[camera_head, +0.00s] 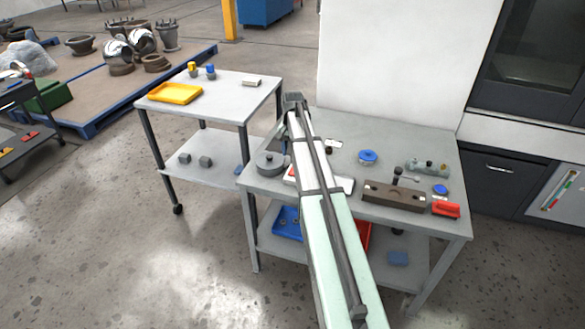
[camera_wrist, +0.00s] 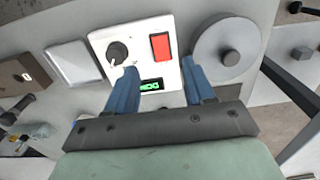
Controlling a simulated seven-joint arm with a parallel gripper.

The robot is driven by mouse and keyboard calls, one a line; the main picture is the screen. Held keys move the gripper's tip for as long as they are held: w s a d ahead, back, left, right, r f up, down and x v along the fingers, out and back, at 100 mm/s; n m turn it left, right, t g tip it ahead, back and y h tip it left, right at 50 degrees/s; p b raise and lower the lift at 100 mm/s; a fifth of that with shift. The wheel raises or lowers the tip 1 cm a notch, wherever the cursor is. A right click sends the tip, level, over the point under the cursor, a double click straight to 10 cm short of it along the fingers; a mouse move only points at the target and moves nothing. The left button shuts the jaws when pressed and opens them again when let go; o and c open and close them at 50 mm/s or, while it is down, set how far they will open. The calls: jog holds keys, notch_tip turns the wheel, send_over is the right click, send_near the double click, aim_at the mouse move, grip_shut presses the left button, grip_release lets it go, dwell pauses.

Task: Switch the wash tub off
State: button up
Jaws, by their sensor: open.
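A white control panel (camera_wrist: 135,50) carries a black knob (camera_wrist: 117,53), a red switch (camera_wrist: 161,46) and a small display (camera_wrist: 151,85) with lit green characters, too small to read surely. My gripper (camera_wrist: 158,68) is open and empty, its blue fingers on either side of the panel's lower part. The red switch lies just beyond the gap between the fingertips; whether anything touches is unclear. A shallow grey rectangular basin (camera_wrist: 73,62) sits left of the panel, perhaps the wash tub. In the head view my arm hides most of the panel.
A round grey part (camera_wrist: 228,50) with a central knob lies close to the right finger, also on the table in the head view (camera_head: 270,160). A brown block (camera_head: 393,196), a blue-topped part (camera_head: 367,157) and a red part (camera_head: 446,209) are to the right.

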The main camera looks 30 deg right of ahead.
aim_at(292, 171)
notch_tip(292, 171, down, 8)
jog(key=shift+f, duration=0.15)
dwell(0.3)
jog(key=shift+c, duration=0.3)
grip_shut()
jog(key=shift+w+d+g+y, duration=0.2)
jog(key=shift+w+g+y, duration=0.15)
jog(key=shift+g+y, duration=0.05)
jog(key=shift+d+g+y, duration=0.15)
jog(key=shift+g+y, duration=0.45)
